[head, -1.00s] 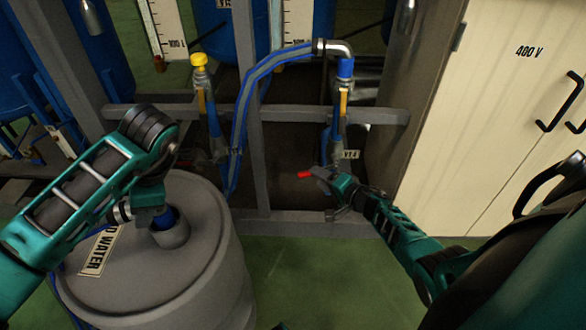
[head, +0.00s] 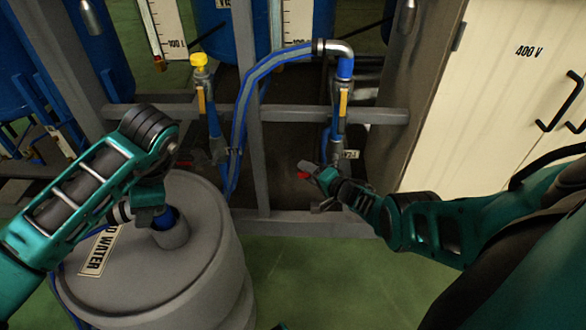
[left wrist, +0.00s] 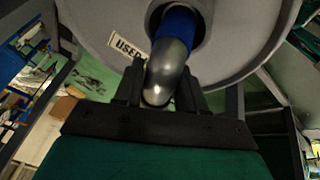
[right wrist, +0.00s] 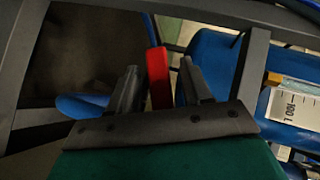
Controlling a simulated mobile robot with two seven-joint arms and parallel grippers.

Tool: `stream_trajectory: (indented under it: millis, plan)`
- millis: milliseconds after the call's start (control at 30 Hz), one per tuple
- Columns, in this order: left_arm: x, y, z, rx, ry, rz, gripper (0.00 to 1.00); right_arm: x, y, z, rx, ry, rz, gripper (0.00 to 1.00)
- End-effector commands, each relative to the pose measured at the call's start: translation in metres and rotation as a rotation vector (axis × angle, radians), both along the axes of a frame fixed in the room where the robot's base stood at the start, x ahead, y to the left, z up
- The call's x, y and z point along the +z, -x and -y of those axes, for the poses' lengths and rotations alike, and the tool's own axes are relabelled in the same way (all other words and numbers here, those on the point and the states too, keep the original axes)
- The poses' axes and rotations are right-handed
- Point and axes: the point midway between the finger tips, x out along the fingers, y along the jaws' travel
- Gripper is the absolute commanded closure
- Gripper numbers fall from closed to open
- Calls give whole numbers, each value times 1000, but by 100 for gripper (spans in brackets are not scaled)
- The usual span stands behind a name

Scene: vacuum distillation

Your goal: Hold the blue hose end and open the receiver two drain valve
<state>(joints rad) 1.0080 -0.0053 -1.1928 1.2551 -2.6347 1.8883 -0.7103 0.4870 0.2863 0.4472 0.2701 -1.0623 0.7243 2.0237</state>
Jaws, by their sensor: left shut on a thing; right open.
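The blue hose end (left wrist: 176,28) has a bent metal elbow (left wrist: 160,72) and sits in the opening of the grey drum. My left gripper (left wrist: 162,92) is shut on the elbow; in the head view the arm partly hides it. The red drain valve handle (right wrist: 158,76) stands between the fingers of my right gripper (right wrist: 160,88), which is open around it. In the head view my right gripper (head: 312,172) covers most of this handle, and only a bit of red (head: 302,176) shows, below the right blue pipe.
The grey drum (head: 200,285) stands at the lower left. A grey frame post (head: 255,150) and crossbar (head: 285,114) stand close to the right gripper. A yellow-topped valve (head: 199,62) is at left, and a cream 400 V cabinet (head: 490,110) at right.

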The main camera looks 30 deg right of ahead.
Motion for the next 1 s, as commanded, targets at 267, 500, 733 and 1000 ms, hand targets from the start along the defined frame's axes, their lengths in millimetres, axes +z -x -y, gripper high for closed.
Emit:
stream_trajectory:
  millis: [267, 500, 733, 1000]
  plan:
    - [1, 0, 0, 1, 0, 1, 100, 0, 0, 0, 0, 0, 0, 59]
    - [1, 0, 0, 1, 0, 1, 100, 0, 0, 0, 0, 0, 0, 82]
    - [1, 0, 0, 1, 0, 1, 100, 0, 0, 0, 0, 0, 0, 100]
    - [1, 0, 0, 1, 0, 1, 100, 0, 0, 0, 0, 0, 0, 100]
